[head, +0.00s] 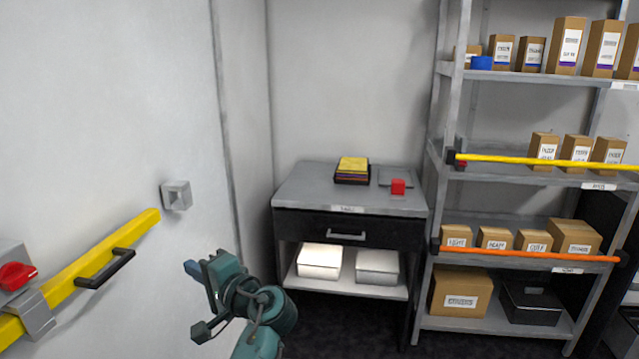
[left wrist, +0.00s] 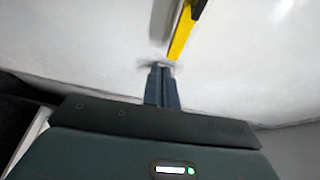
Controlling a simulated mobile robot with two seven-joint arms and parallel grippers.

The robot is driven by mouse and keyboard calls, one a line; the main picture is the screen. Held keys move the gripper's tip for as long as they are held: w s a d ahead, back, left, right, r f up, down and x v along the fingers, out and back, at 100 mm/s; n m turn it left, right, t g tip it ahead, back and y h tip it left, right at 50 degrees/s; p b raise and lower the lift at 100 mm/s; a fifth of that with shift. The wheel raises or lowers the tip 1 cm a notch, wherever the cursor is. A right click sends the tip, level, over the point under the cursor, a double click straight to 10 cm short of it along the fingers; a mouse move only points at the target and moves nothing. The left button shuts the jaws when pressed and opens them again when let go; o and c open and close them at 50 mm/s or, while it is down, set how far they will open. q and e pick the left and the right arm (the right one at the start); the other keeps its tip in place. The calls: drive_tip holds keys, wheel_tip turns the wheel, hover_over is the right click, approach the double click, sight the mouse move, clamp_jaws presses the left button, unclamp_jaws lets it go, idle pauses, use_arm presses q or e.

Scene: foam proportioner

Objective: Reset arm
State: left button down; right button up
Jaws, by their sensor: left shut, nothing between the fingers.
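My left gripper (head: 193,268) is in the lower middle of the head view, in front of the pale wall or door panel. Its fingers are shut and empty. In the left wrist view the two fingertips (left wrist: 161,68) lie together and point at the white surface. My right gripper is in neither view. A yellow bar (head: 95,262) with a black handle (head: 106,269) slants up to the right on the panel, apart from my gripper in the head view. The bar also shows in the left wrist view (left wrist: 182,40), just beyond the fingertips.
A grey bracket (head: 177,196) sits by the bar's upper end. A red knob (head: 16,276) is at the left edge. A grey table (head: 300,190) with a drawer stands behind. Shelving (head: 500,322) with boxes and yellow and orange rails stands at right. Dark floor shows between.

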use_arm(q)
drive_tip(key=s+d+f+m+t+h+p, duration=0.1)
drive_tip(key=s+d+f+h, duration=0.2)
drive_tip(key=f, duration=0.4)
drive_tip(key=s+d+f+t+h, duration=0.1)
drive_tip(key=s+f+h, duration=0.25)
drive_tip(key=f, duration=0.35)
drive_tip(key=s+d+f+m+h+p, duration=0.1)
drive_tip(key=s+d+f+h, duration=0.1)
drive_tip(key=s+f+h, duration=0.3)
drive_tip(key=s+d+f+n+h+p, duration=0.1)
drive_tip(key=s+d+f+n+h, duration=0.2)
drive_tip(key=s+d+h, duration=0.4)
drive_tip(key=s+n, duration=0.1)
drive_tip(key=s, duration=0.6)
drive_tip(key=shift+d+f+n, duration=0.15)
drive_tip(key=shift+f+n, duration=0.05)
drive_tip(key=shift+n, duration=0.1)
